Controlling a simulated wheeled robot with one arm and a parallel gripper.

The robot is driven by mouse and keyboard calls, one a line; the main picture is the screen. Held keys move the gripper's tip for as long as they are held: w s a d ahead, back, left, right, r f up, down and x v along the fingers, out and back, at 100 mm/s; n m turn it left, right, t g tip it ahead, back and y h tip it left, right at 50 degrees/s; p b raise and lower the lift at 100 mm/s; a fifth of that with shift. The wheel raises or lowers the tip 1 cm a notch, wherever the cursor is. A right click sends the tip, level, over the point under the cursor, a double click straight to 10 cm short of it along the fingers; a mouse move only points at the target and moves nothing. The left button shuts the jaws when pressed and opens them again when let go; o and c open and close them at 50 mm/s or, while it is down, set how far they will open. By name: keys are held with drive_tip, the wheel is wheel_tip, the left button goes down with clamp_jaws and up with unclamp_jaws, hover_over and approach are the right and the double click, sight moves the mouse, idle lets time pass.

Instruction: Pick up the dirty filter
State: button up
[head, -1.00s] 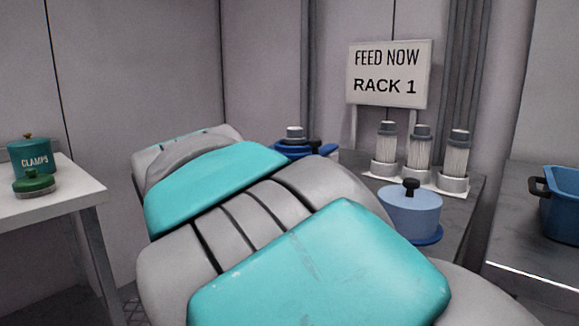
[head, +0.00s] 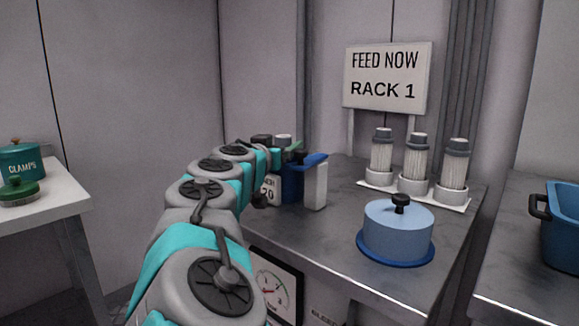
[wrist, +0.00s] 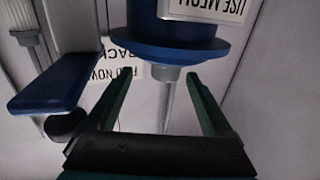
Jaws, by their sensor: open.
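My gripper (wrist: 157,76) is open. In the wrist view its two dark green fingers stand apart, with a thin grey rod (wrist: 167,105) visible between them. A blue flanged body (wrist: 180,48) with a white label is just beyond the fingertips. The wrist picture is upside down. In the head view my arm reaches to a blue housing (head: 291,185) at the back left of the bench; my gripper is mostly hidden there. Three pale pleated filters with grey caps, the left (head: 381,155), middle (head: 415,163) and right (head: 455,168), stand upright on a white tray. I cannot tell a dirty filter.
A light blue lidded pot (head: 385,238) stands on the grey bench (head: 330,245). A "FEED NOW RACK 1" sign (head: 387,76) stands behind. A blue tub (head: 562,225) is on the right counter. A white table (head: 50,205) at left holds a teal tin and a green lid.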

drive_tip(key=shift+x, duration=1.25)
drive_tip(key=w+p, duration=0.1)
drive_tip(key=w, duration=0.3)
drive_tip(key=shift+d+r+p, duration=0.2)
drive_tip(key=shift+r+p, duration=0.2)
drive_tip(key=shift+w+d+f, duration=0.1)
drive_tip(key=shift+w+d, duration=0.05)
drive_tip(key=shift+w, duration=0.4)
clamp_jaws()
